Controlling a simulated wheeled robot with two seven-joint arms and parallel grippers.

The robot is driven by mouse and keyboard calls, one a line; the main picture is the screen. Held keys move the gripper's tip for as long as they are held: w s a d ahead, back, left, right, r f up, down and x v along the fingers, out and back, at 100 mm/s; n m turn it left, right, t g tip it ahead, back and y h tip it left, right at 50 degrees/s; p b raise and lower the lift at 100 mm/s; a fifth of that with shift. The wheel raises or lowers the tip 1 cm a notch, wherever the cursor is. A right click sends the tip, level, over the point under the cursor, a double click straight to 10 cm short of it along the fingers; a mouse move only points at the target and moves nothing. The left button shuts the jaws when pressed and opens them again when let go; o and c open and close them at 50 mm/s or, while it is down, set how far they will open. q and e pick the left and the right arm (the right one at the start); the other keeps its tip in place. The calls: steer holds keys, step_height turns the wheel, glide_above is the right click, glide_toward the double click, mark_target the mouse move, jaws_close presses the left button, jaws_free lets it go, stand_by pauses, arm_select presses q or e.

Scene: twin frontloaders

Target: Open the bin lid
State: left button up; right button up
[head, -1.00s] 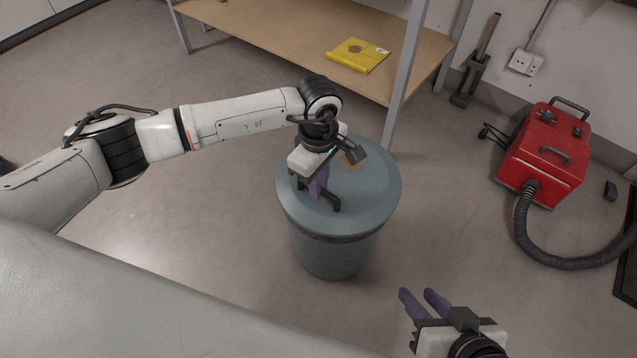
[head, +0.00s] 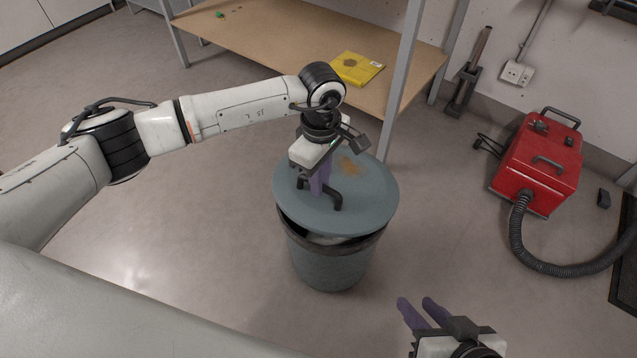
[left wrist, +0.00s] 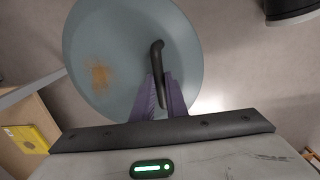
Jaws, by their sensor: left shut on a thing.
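The round grey-blue bin lid (head: 362,210) has a dark handle (head: 335,197) and a brown rust stain. In the head view it is lifted off the near rim of the bin (head: 330,265), tilted, with a dark gap and something pale inside. Whether its far edge still touches the bin is hidden. My left gripper (head: 320,188) is shut on the handle from above. In the left wrist view the purple fingers (left wrist: 163,95) close around the handle, and the lid (left wrist: 110,35) fills the upper left. My right gripper (head: 417,308) is open and empty, low at the right of the bin.
A shelf unit (head: 285,40) with a yellow package (head: 357,68) stands behind the bin, its grey leg close to the lid. A red vacuum machine (head: 540,165) with a black hose is on the right. The floor left of the bin is clear.

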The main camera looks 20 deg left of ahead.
arm_select(q)
steer(key=r, duration=0.1)
steer(key=w, duration=0.1)
steer(key=r, duration=0.1)
steer(key=shift+w+d+r, duration=0.25)
steer(key=shift+r, duration=0.05)
steer(key=shift+w, duration=0.1)
steer(key=w+r, duration=0.2)
steer(key=r, duration=0.1)
steer(key=shift+d, duration=0.35)
steer(key=shift+w+d+r+b, duration=0.15)
steer(key=shift+w+d+r, duration=0.05)
steer(key=shift+w+r, duration=0.5)
steer(key=shift+w+d+r+b, duration=0.15)
steer(key=shift+w+d+r, duration=0.05)
steer(key=shift+w+r, duration=0.5)
steer(key=shift+w, duration=0.1)
